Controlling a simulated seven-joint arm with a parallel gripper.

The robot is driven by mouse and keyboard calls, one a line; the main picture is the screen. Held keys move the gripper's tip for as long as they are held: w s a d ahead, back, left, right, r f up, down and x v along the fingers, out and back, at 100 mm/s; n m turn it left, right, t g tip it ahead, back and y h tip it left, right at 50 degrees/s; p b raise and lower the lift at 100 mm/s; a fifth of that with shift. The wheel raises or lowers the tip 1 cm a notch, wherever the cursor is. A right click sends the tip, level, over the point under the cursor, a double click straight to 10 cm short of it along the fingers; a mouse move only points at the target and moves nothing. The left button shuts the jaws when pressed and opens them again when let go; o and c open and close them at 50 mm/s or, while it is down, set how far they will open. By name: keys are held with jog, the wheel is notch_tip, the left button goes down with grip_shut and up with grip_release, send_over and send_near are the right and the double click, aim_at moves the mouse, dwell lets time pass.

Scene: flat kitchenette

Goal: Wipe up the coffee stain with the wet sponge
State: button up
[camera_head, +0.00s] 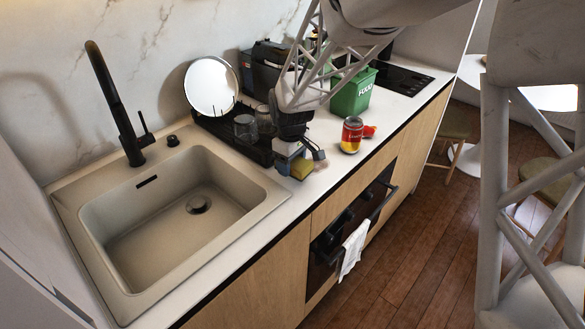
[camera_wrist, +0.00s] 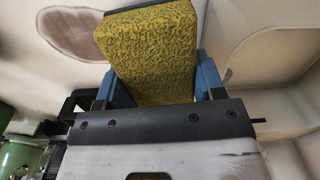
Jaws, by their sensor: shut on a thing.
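The sponge (camera_wrist: 148,50) is a yellow-green block with a dark layer along its top edge in the wrist view. My gripper (camera_wrist: 152,85) is shut on it, with one blue finger at each side. In the head view the sponge (camera_head: 301,169) shows as a small yellow patch below my gripper (camera_head: 303,155), over the counter near its front edge. I cannot tell whether it touches the counter. A brownish patch (camera_wrist: 80,34) with a darker rim shows at upper left in the wrist view; I cannot tell whether it is the coffee stain. No clear stain shows in the head view.
The sink (camera_head: 170,235) and black faucet (camera_head: 115,105) are at left. A dish rack (camera_head: 235,140) with glasses and a round plate (camera_head: 211,86) stands behind my gripper. A can (camera_head: 351,135) and green food bin (camera_head: 352,95) stand to its right. A towel (camera_head: 353,248) hangs below.

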jog(key=shift+r, duration=2.4)
jog(key=shift+s+d+f, duration=0.1)
jog(key=shift+d+f, duration=0.05)
jog(key=shift+f, duration=0.1)
